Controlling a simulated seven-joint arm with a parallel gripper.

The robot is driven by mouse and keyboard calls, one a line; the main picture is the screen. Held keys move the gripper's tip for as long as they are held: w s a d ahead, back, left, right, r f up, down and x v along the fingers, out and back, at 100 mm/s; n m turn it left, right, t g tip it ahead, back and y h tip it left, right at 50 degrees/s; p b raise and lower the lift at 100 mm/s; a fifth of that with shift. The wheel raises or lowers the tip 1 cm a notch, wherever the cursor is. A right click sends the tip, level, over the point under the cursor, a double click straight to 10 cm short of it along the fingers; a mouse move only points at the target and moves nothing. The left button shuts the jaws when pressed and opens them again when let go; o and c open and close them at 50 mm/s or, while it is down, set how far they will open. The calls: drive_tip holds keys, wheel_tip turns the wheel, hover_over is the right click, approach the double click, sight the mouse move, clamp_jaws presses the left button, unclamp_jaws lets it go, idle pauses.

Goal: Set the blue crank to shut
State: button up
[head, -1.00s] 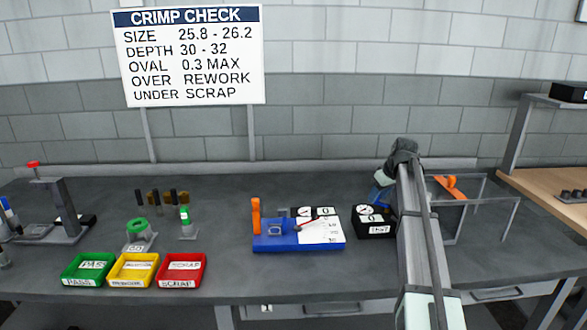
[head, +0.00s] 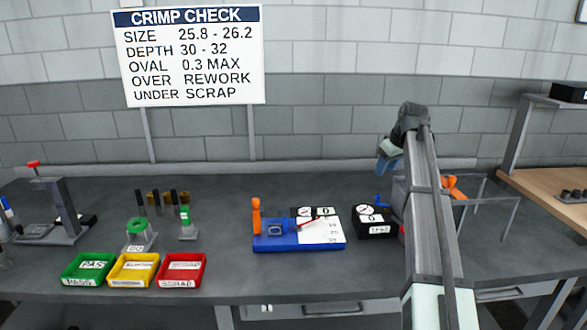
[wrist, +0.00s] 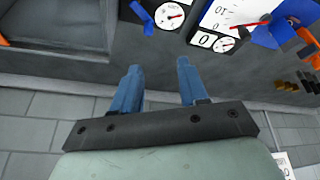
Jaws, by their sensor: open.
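The blue crank (head: 382,199) shows as a small blue piece at the back right of a black box (head: 378,230) with a white dial and a 0 label. Part of it is hidden behind the box and my arm. In the wrist view the crank (wrist: 143,14) is a blue bar at the top edge, beside the round dial (wrist: 170,15) with its red needle. My gripper (head: 384,167) is above and behind the crank, apart from it. In the wrist view its two blue fingers (wrist: 157,66) are spread, with nothing between them.
A blue fixture (head: 270,245) with an orange lever and white scale stands left of the box. Green, yellow and red trays (head: 182,284) lie at the front left. A grey frame with an orange handle (head: 453,187) stands to the right, partly behind my arm.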

drive_tip(key=w+a+f+n+t+h, duration=0.1)
drive_tip(key=w+a, duration=0.2)
drive_tip(key=a, duration=0.6)
drive_tip(key=w+a+f+n+t, duration=0.2)
drive_tip(key=w+a, duration=0.2)
drive_tip(key=a, duration=0.6)
drive_tip(key=w+a+f+n+t+h, duration=0.1)
drive_tip(key=w+a+n, duration=0.1)
drive_tip(key=a, duration=0.8)
drive_tip(key=shift+w+f+h, duration=0.2)
drive_tip(key=shift+w+h, duration=0.1)
drive_tip(key=shift+w, duration=0.35)
